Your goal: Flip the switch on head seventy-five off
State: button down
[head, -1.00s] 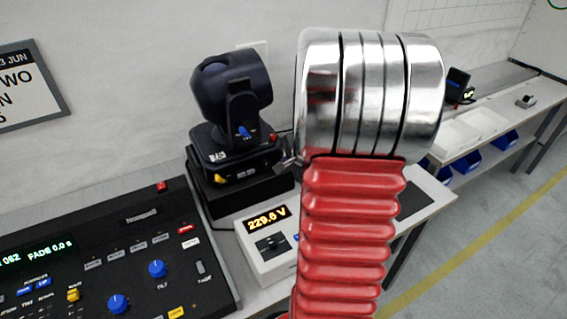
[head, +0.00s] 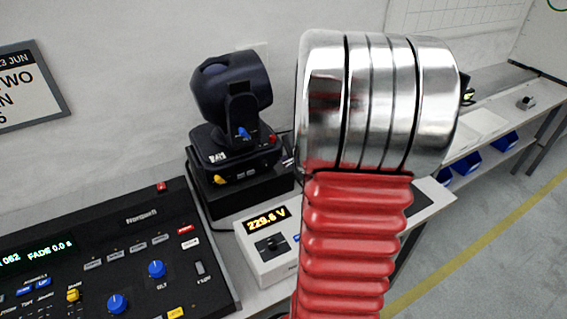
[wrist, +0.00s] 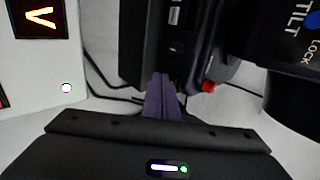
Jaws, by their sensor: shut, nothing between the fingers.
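The moving-head lamp (head: 232,90) is black and stands upright on its base (head: 236,158) on a dark block at the back of the bench. Its number is too small to read. In the wrist view, its dark base (wrist: 187,40) fills the top middle, with a red knob (wrist: 208,86) at its side and a TILT LOCK label on the yoke (wrist: 295,30). My gripper (wrist: 163,78) is shut and empty, its fingertips close to the base's side; I cannot tell whether they touch. A small pale part on the base (wrist: 174,16) may be a switch. My arm hides the gripper in the head view.
A white meter box (head: 268,262) reading 229.6 V stands just in front of the lamp; it also shows in the wrist view (wrist: 40,75). A black control desk (head: 110,250) is at the left. Dark cables (wrist: 100,88) run beside the base. Blue bins (head: 470,165) are at the right.

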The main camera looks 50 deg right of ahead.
jog(key=s+a+r, duration=0.2)
jog(key=s, duration=0.3)
jog(key=s+a+r, duration=0.1)
jog(key=s+r, duration=0.1)
jog(key=s, duration=0.4)
jog(key=shift+a, duration=0.35)
jog(key=w+a+r+n+y, duration=0.1)
jog(key=w+a+r+n, duration=0.3)
jog(key=w+a+r, duration=0.35)
jog(key=a+r+n+y, duration=0.25)
jog(key=a+n, duration=0.25)
jog(key=a, duration=0.6)
jog(key=s+a+n+g, duration=0.2)
jog(key=s+a+n, duration=0.9)
jog(key=a+n, duration=0.1)
jog(key=shift+s+a+f+g+h, duration=0.15)
jog(key=shift+a+f+g+h, duration=0.25)
jog(key=shift+a, duration=0.35)
